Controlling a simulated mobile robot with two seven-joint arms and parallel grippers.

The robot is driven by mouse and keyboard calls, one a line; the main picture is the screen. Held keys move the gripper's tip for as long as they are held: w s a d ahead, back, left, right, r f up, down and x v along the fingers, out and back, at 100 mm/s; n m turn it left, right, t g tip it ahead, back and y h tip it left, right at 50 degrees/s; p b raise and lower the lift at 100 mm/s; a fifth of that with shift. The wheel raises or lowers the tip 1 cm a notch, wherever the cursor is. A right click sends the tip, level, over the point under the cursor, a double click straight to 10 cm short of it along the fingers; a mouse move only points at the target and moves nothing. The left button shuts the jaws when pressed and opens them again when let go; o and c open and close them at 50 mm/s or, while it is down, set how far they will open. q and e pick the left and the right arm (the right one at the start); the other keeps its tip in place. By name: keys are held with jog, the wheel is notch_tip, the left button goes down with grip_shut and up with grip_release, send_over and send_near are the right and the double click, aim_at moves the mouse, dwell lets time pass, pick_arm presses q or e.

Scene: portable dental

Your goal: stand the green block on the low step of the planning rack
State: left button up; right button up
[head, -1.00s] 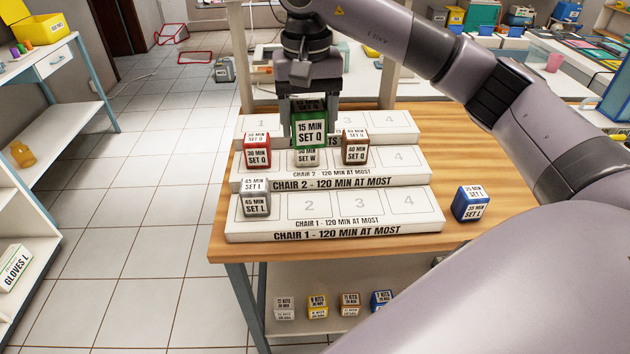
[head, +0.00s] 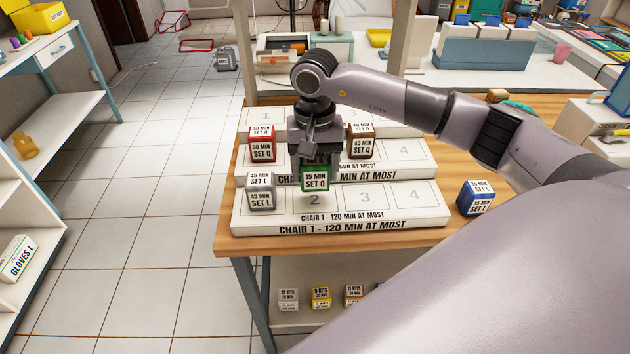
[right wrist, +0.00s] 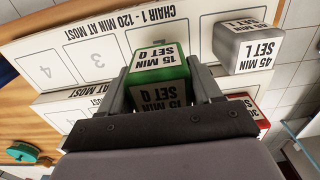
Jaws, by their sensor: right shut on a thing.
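The green block (head: 315,179), marked 15 MIN SET Q, is held in my right gripper (head: 315,168), which is shut on it. It hangs over slot 2 of the rack's low step (head: 365,200), marked CHAIR 1; whether it touches the step I cannot tell. In the right wrist view the green block (right wrist: 160,72) sits between both fingers, next to the grey block (right wrist: 246,46). That grey block (head: 261,192), 45 MIN SET L, stands on slot 1 of the low step. Slots 3 and 4 are bare. My left gripper is not in view.
On the middle step stand a red block (head: 262,145) and a brown block (head: 361,142); my gripper hides the space between them. A blue block (head: 475,198) stands on the wooden table right of the rack. Several small blocks sit on the shelf (head: 300,325) below.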

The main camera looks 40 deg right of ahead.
aim_at(315, 182)
notch_tip(315, 182, down, 4)
jog(key=shift+f, duration=0.15)
jog(key=shift+f, duration=0.1)
jog(key=o, duration=1.1)
jog(key=shift+r, duration=0.35)
notch_tip(315, 182, up, 12)
jog(key=shift+f+b, duration=0.2)
jog(key=shift+b, duration=0.4)
